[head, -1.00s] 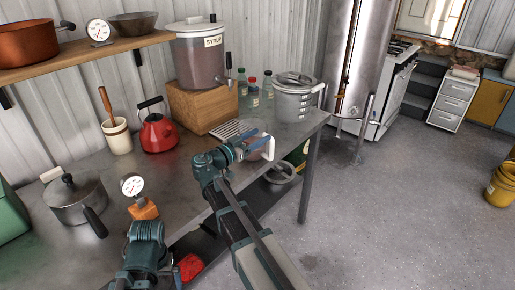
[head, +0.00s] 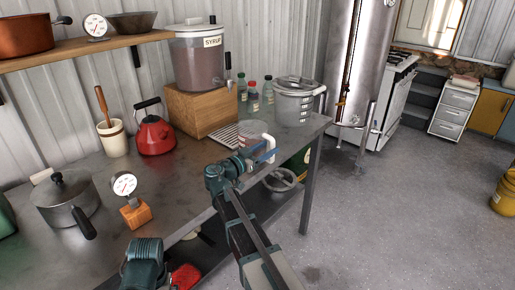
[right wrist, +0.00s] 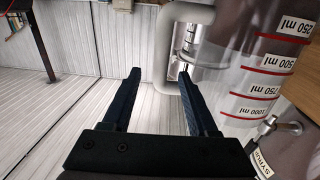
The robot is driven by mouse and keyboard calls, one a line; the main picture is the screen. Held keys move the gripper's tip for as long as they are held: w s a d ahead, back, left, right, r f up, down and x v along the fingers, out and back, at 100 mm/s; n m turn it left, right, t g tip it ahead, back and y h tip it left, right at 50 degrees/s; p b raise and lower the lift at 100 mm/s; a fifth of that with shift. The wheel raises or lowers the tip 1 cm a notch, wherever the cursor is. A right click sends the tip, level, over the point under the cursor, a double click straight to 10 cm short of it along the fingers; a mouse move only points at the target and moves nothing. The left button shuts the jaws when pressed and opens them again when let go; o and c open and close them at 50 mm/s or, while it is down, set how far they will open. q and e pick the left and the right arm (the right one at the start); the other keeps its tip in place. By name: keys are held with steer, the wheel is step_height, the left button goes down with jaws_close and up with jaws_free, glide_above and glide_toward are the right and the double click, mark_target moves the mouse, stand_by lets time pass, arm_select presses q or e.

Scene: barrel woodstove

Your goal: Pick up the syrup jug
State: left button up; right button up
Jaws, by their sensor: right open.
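The syrup jug (head: 252,132) is a clear jug with a pale handle, upright near the front edge of the metal bench, by a slotted drip tray. My right gripper (head: 264,153) is open at its handle side and partly covers it. In the right wrist view the jug (right wrist: 225,85) shows upside down, with red bands and ml labels. Its white handle (right wrist: 160,50) stands just beyond and between the open fingertips (right wrist: 159,75). I cannot tell whether they touch it. A teal part of my other arm shows low in the head view; my left gripper is not visible.
The syrup dispenser (head: 199,62) stands on a wooden block (head: 202,110) behind the jug. A lidded steel pot (head: 294,103) and small bottles (head: 252,98) stand close by. A red kettle (head: 155,136), dial gauge (head: 124,185) and saucepan (head: 65,203) are at left.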

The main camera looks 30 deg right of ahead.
mark_target(271, 146)
steer(key=x, duration=0.3)
steer(key=shift+w+d, duration=0.1)
jaws_close()
stand_by(1.4)
